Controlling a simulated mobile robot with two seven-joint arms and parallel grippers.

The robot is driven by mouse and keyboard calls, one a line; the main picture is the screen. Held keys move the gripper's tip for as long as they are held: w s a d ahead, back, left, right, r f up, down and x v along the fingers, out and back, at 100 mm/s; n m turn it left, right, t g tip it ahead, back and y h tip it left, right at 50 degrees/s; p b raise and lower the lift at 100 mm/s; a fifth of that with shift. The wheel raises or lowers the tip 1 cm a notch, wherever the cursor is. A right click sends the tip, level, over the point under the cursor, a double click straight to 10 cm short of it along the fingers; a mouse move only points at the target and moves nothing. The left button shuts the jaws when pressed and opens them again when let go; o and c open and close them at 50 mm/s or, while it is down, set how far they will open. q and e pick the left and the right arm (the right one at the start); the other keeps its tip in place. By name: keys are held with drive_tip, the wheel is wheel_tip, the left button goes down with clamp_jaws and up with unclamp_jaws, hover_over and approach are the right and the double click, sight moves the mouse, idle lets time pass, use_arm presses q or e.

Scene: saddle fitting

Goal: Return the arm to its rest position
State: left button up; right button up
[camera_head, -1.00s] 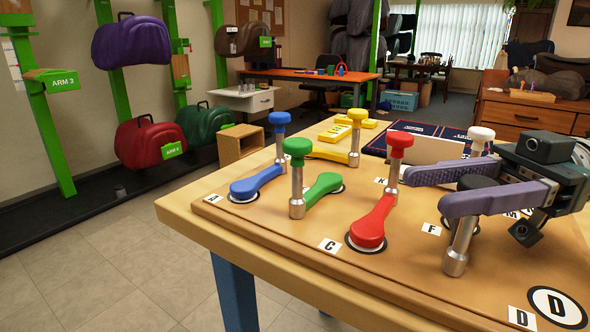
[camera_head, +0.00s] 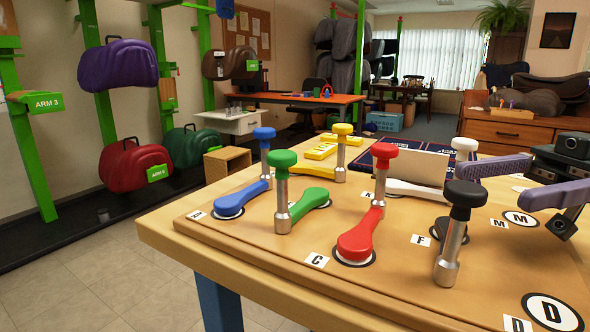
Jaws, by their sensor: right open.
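My right gripper (camera_head: 528,180) is open and empty at the right edge of the camera_head view, above the wooden board. Its two purple-grey fingers are spread apart, and part of its body is cut off by the frame edge. The black-topped metal post (camera_head: 457,232) stands upright on the board, left of the fingers and apart from them. My left gripper does not show.
Red (camera_head: 364,226), green (camera_head: 300,200), blue (camera_head: 247,193) and yellow (camera_head: 340,150) levers with knobbed posts stand on the board (camera_head: 400,288). A white-topped post (camera_head: 463,152) stands behind the gripper. Saddle-like cases hang on green racks at the left.

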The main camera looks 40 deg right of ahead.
drive_tip(key=shift+s+d, duration=0.25)
drive_tip(key=shift+d, duration=0.4)
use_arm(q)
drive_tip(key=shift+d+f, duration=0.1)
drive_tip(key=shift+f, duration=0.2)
